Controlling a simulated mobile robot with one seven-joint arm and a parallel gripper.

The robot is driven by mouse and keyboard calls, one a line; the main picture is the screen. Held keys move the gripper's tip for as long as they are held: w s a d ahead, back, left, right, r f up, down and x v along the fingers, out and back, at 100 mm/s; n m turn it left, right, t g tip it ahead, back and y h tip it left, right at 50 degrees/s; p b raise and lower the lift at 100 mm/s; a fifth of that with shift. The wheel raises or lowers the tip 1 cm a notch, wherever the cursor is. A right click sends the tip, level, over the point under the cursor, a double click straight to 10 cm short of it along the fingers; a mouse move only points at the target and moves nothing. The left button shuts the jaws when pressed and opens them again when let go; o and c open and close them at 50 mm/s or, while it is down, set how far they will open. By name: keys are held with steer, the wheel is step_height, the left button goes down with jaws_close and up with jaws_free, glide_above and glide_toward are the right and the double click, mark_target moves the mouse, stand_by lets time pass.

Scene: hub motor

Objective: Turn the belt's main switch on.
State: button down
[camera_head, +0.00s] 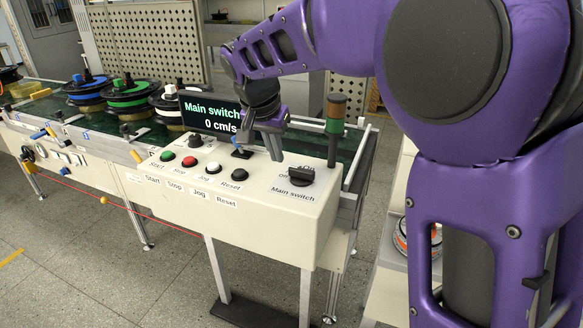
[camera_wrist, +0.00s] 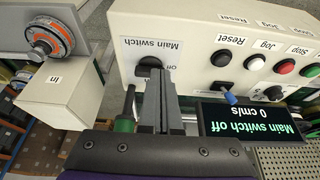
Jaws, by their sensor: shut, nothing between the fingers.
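The main switch is a black rotary knob (camera_head: 301,176) on the right end of the cream control box, with "Off" and "On" marks above it, partly covered. In the wrist view, the knob (camera_wrist: 147,66) shows upside down, just beyond my fingertips and partly hidden by them. My gripper (camera_head: 276,157) is shut and empty, pointing down above the panel, left of and behind the knob. In the wrist view its fingers (camera_wrist: 158,80) appear close to the knob; contact cannot be told. The display (camera_wrist: 252,121) reads "Main switch off, 0 cm/s"; in the head view, my gripper covers part of the display (camera_head: 208,113).
Red, green, white and black buttons (camera_head: 190,161) sit left of the knob. A blue-tipped lever (camera_head: 238,146) stands behind them. A signal post (camera_head: 335,122) rises behind the knob. The belt (camera_head: 40,107) carries several spools. A box labelled "In" (camera_wrist: 58,86) shows at left.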

steer(key=b, duration=0.2)
glide_toward(292, 178)
steer(key=f, duration=0.1)
steer(key=s+f, duration=0.1)
steer(key=f, duration=0.1)
steer(key=s+f, duration=0.1)
steer(key=f, duration=0.1)
steer(key=shift+s+a+f, duration=0.1)
steer(key=shift+s+a, duration=0.05)
steer(key=shift+w+d+p, duration=0.2)
steer(key=shift+w, duration=0.4)
steer(key=shift+w+d+p, duration=0.2)
steer(key=shift+w+d, duration=0.05)
steer(key=shift+w, duration=0.4)
steer(key=shift+w+d, duration=0.15)
steer(key=shift+w, duration=0.5)
steer(key=shift+w+a+m+h, duration=0.2)
steer(key=shift+w+m+h, duration=0.1)
steer(key=shift+m, duration=0.8)
